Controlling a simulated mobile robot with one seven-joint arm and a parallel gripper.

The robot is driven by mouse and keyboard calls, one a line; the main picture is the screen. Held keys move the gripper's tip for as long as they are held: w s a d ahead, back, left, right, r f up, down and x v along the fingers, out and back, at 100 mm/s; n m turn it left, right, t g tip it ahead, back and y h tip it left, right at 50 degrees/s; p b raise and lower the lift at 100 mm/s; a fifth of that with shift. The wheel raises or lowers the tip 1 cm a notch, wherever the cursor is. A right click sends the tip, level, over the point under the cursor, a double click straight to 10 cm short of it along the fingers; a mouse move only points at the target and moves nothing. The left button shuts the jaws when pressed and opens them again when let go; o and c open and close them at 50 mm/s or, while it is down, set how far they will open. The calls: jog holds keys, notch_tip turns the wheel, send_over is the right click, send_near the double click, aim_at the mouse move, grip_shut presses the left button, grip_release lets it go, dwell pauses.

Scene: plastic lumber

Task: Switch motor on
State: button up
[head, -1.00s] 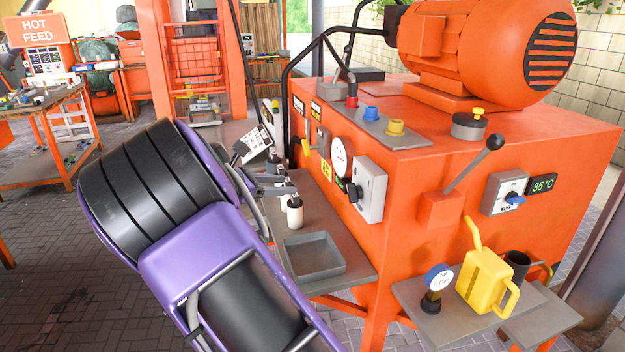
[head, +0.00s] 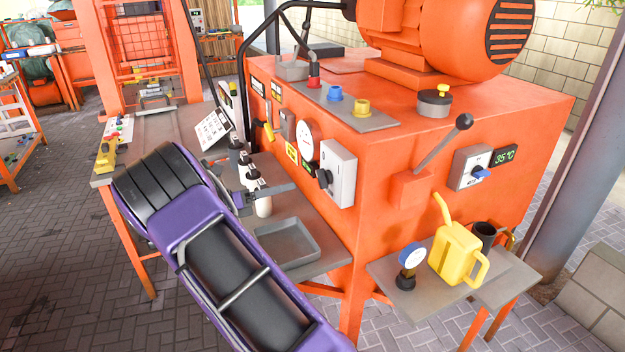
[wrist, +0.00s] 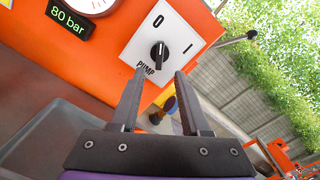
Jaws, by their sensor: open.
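The large orange motor (head: 440,40) sits on top of the orange machine. A white switch box with a black rotary knob (head: 325,178) is on the machine's front. In the wrist view its plate (wrist: 183,38) reads 0, I and PUMP, and the knob (wrist: 159,53) has its white mark towards the 0. Lettering near PUMP is partly hidden by a finger. My gripper (wrist: 160,80) is open and empty, its fingertips apart just below the knob in that view. In the head view my gripper (head: 275,189) is left of the box. Contact with the plate cannot be told.
A second switch with a blue handle (head: 480,173) is by the 35 °C display. A lever (head: 440,145) juts out between the two switches. A yellow can (head: 455,255) stands at right.

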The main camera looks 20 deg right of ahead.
aim_at(318, 179)
jog(key=d, duration=0.8)
jog(key=shift+w+d, duration=0.2)
jog(key=shift+d, duration=0.1)
grip_shut()
